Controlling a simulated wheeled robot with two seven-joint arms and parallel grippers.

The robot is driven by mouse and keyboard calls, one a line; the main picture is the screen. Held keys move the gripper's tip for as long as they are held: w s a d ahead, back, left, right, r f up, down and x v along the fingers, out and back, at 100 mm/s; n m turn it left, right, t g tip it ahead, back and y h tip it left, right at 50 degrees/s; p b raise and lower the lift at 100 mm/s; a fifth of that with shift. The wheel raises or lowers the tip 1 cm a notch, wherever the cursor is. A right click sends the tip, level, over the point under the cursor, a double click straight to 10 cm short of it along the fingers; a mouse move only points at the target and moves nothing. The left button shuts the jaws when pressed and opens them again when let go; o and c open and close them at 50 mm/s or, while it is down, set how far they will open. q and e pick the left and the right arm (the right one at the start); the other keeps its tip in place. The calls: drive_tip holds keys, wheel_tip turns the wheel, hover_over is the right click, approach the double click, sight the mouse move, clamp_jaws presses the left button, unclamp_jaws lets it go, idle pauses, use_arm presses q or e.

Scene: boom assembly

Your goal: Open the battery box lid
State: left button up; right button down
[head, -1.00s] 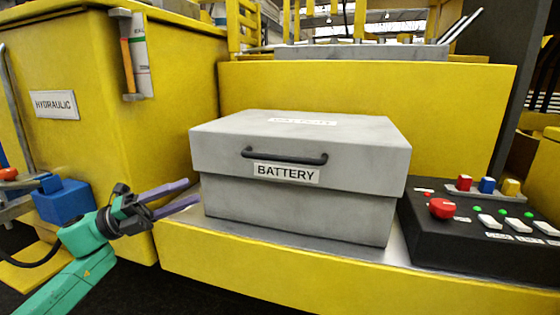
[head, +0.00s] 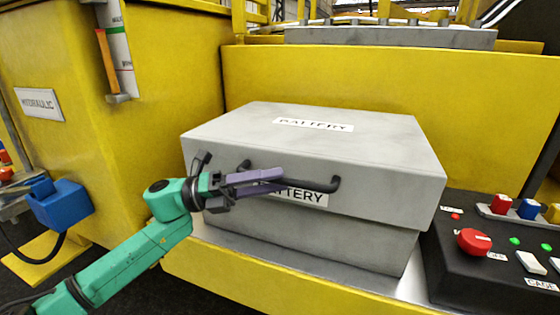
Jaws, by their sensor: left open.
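The grey battery box (head: 300,244) stands on a yellow ledge, with its lid (head: 390,165) shut flat on top. A black bar handle (head: 322,184) runs across the lid's front face, above a BATTERY label (head: 308,198) that is partly hidden. My left gripper (head: 282,181) is in front of the lid's front face, its purple fingers open and pointing right at the handle's left and middle part. The fingers overlap the handle in the picture; I cannot tell whether they touch it. My right gripper is not in view.
A black control panel (head: 470,270) with a red knob (head: 474,241) and several switches stands close to the box's right. A yellow hydraulic tank (head: 170,90) stands at the left, with a blue block (head: 62,205) beside it. A yellow wall (head: 400,85) is behind the box.

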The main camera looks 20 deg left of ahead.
use_arm(q)
drive_tip(key=shift+d+r, duration=0.25)
drive_tip(key=shift+d, duration=0.65)
drive_tip(key=shift+w, duration=0.1)
clamp_jaws()
drive_tip(key=shift+f, duration=0.1)
idle(0.5)
